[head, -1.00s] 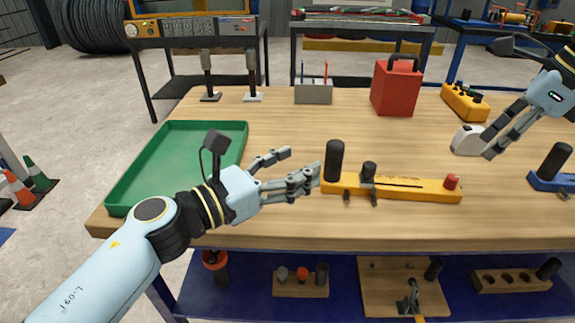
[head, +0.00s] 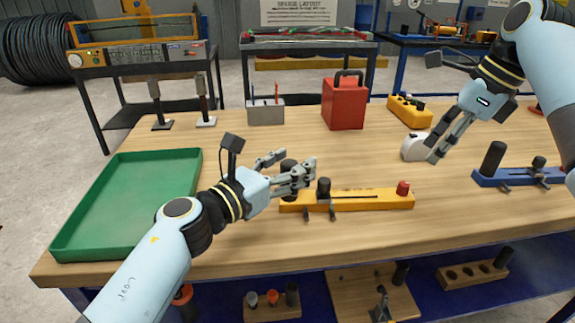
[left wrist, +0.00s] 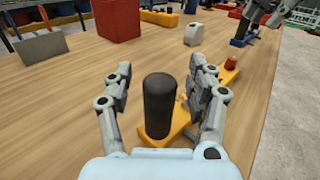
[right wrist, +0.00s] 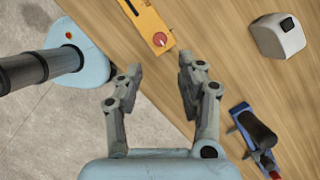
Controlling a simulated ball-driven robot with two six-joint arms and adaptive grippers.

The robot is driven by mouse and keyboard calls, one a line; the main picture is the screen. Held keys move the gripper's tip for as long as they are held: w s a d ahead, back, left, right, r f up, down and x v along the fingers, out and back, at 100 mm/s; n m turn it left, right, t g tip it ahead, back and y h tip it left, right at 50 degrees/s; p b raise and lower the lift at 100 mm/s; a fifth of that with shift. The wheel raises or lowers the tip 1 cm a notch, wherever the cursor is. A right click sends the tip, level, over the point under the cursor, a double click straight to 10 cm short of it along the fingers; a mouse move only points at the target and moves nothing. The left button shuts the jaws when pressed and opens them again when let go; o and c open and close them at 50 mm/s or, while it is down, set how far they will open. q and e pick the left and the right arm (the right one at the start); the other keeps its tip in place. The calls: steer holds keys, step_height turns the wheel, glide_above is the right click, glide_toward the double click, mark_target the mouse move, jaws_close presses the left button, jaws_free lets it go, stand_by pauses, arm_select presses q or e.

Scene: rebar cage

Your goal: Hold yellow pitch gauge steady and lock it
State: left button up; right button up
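The yellow pitch gauge (head: 365,201) lies flat near the table's front edge. It has an upright black handle (left wrist: 159,105) at its left end, a dark slider knob (head: 323,188) and a red knob (head: 403,188) at its right end. My left gripper (head: 290,172) is at the handle; in the left wrist view its open fingers (left wrist: 162,75) stand on both sides of the handle, with a visible gap on the left. My right gripper (head: 436,150) is open and empty above the table; in the right wrist view the red knob (right wrist: 159,39) shows beyond its fingertips (right wrist: 158,70).
A white device (head: 415,147) stands beside my right gripper in the head view. A blue gauge (head: 520,178) lies to the right. A green tray (head: 80,240) is at left; a red box (head: 345,105) and grey holder (head: 265,112) stand behind. The wood between is clear.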

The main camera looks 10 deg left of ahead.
arm_select(q)
jaws_close()
stand_by(0.4)
arm_select(e)
steer(key=shift+o, duration=0.7)
arm_select(q)
steer(key=shift+d, duration=0.1)
arm_select(e)
steer(key=n+g+h, duration=0.1)
steer(key=n+h, duration=0.3)
steer(key=n, duration=0.1)
glide_toward(403, 185)
steer(key=f, duration=0.9)
steer(key=shift+w+d+f, duration=0.1)
steer(key=shift+w+f, duration=0.1)
steer(key=shift+f, duration=0.05)
